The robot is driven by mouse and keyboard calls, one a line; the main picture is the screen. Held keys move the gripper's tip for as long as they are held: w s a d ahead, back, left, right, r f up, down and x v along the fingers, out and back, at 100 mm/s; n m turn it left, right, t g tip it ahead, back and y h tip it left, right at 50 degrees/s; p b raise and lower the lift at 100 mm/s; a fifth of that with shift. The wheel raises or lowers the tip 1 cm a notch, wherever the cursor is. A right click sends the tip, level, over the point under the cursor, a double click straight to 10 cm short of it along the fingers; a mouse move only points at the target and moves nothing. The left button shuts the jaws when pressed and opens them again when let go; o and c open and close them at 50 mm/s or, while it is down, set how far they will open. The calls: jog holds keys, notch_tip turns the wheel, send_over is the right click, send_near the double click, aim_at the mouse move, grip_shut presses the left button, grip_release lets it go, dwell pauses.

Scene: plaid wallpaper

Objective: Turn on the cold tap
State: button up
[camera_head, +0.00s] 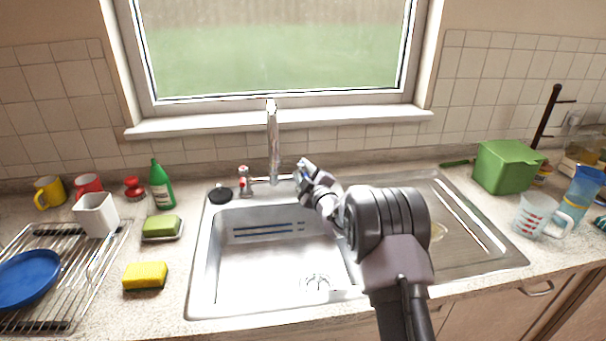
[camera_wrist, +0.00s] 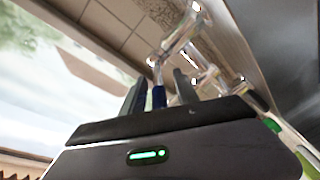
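The chrome mixer with a tall spout (camera_head: 273,140) stands behind the sink. The red-marked hot tap (camera_head: 243,180) is left of the spout. The blue-marked cold tap (camera_head: 298,176) is right of it, mostly hidden behind my gripper (camera_head: 306,166). My gripper reaches in from the right at tap height. In the wrist view, my gripper (camera_wrist: 159,92) has its two fingers apart, with a slim blue part of the cold tap (camera_wrist: 158,97) showing between them. I cannot tell whether either finger touches it.
The steel sink basin (camera_head: 215,270) is empty below my arm. The window sill (camera_head: 200,127) runs behind the spout. A green bottle (camera_head: 160,186) and a green sponge (camera_head: 161,226) stand left. A green bin (camera_head: 505,166) and a measuring jug (camera_head: 538,215) stand far right.

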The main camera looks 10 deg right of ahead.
grip_shut()
dwell(1.4)
